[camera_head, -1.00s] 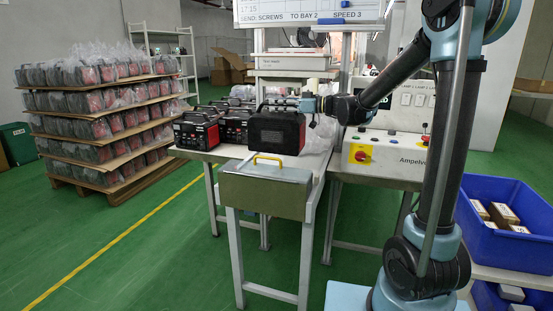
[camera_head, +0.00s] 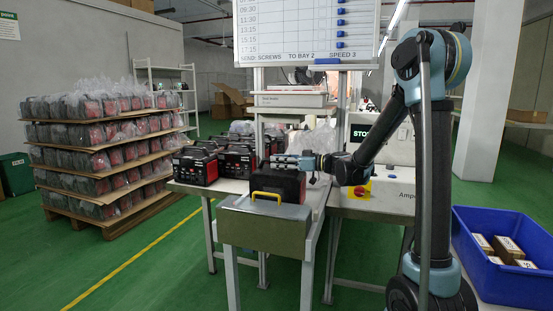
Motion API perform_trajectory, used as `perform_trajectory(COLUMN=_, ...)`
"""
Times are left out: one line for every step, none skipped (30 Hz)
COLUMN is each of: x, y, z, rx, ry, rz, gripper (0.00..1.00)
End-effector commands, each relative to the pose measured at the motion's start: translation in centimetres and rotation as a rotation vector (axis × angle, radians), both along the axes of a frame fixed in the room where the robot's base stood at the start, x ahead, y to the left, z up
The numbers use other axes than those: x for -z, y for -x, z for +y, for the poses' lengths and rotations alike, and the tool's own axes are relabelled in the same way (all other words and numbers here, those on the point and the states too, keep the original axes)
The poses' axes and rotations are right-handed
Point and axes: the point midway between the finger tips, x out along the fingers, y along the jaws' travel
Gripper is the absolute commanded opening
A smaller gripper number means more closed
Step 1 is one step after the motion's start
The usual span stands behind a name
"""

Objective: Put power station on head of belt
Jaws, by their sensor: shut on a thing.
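A dark power station (camera_head: 277,187) with red edging hangs under my gripper (camera_head: 287,162), which is shut on its top handle. It is upright, just behind the yellow handle on the metal end box (camera_head: 262,232) of the belt table. A narrow pale strip of the belt table (camera_head: 318,195) shows to its right. I cannot tell whether its base touches the surface. The yellow handle hides part of its lower front.
More power stations (camera_head: 195,166) stand on the table to the left and behind. A control panel with a red knob (camera_head: 362,191) is to the right. A blue bin (camera_head: 500,275) with boxes stands at right. Loaded pallet layers (camera_head: 105,160) are at far left.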

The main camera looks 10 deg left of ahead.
Motion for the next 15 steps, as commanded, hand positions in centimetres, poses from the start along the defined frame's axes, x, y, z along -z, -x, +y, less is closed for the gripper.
perform_trajectory(x=0.37, y=-0.08, z=0.04, rx=0.0, ry=-0.003, rz=0.002, gripper=0.0)
perform_trajectory(x=0.61, y=-0.06, z=0.03, rx=0.0, ry=-0.003, rz=0.002, gripper=0.0)
perform_trajectory(x=0.85, y=-0.05, z=0.02, rx=0.0, ry=-0.003, rz=0.002, gripper=0.0)
perform_trajectory(x=0.98, y=-0.03, z=0.03, rx=0.0, ry=-0.003, rz=0.002, gripper=0.0)
perform_trajectory(x=1.09, y=-0.03, z=0.02, rx=0.0, ry=-0.003, rz=0.002, gripper=0.0)
perform_trajectory(x=1.21, y=-0.02, z=0.02, rx=0.0, ry=-0.003, rz=0.002, gripper=0.0)
perform_trajectory(x=1.27, y=-0.01, z=0.02, rx=0.0, ry=-0.003, rz=0.002, gripper=0.0)
perform_trajectory(x=1.31, y=-0.01, z=0.01, rx=0.0, ry=-0.003, rz=0.002, gripper=0.0)
perform_trajectory(x=1.33, y=-0.01, z=0.01, rx=0.0, ry=-0.003, rz=0.002, gripper=0.0)
perform_trajectory(x=1.32, y=0.0, z=0.02, rx=0.0, ry=-0.003, rz=0.002, gripper=0.0)
perform_trajectory(x=1.32, y=0.0, z=0.02, rx=0.0, ry=-0.003, rz=0.002, gripper=0.0)
perform_trajectory(x=1.31, y=0.0, z=0.02, rx=0.0, ry=-0.003, rz=0.002, gripper=0.0)
perform_trajectory(x=1.31, y=0.0, z=0.02, rx=0.0, ry=-0.003, rz=0.002, gripper=0.0)
perform_trajectory(x=1.31, y=-0.01, z=0.02, rx=0.0, ry=-0.003, rz=0.002, gripper=0.0)
perform_trajectory(x=1.31, y=-0.01, z=0.02, rx=0.0, ry=-0.003, rz=0.002, gripper=0.0)
